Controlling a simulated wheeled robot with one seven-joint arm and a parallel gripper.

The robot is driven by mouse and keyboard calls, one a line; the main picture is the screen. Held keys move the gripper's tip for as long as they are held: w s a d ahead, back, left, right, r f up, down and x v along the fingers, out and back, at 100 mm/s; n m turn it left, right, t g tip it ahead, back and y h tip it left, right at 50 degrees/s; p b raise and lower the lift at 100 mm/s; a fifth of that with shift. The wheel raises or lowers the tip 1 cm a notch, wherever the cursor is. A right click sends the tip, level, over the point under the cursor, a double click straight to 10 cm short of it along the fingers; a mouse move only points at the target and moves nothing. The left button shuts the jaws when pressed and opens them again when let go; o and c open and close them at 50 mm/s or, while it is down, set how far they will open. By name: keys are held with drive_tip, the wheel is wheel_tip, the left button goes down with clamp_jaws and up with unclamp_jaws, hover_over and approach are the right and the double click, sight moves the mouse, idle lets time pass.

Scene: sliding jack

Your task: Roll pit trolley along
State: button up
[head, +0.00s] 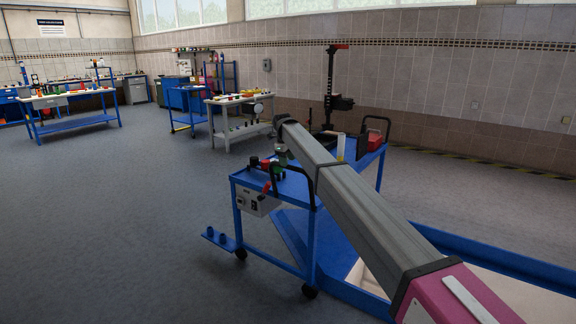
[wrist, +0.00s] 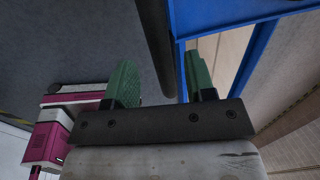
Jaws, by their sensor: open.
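The blue trolley (head: 238,207) stands in front of me in the head view, on dark wheels, partly hidden behind my arm. A black arched handle (head: 273,180) rises at its near end. My gripper (head: 281,153) is just above that end, close to the handle. In the wrist view, the green fingers of my gripper (wrist: 160,80) are apart. A dark bar (wrist: 154,40), which looks like the handle, runs into the gap between them. I cannot tell whether it touches either finger.
A blue-edged pit (head: 480,250) lies at right, partly under my arm. A black column (head: 329,85) stands behind. Workbenches (head: 75,101) line the back. The grey floor (head: 110,220) at left is clear.

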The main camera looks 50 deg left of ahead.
wheel_tip(320, 180, up, 8)
drive_tip(key=s, duration=0.1)
drive_tip(key=shift+s+d+f, duration=0.2)
drive_tip(key=shift+d+f, duration=0.05)
idle(0.4)
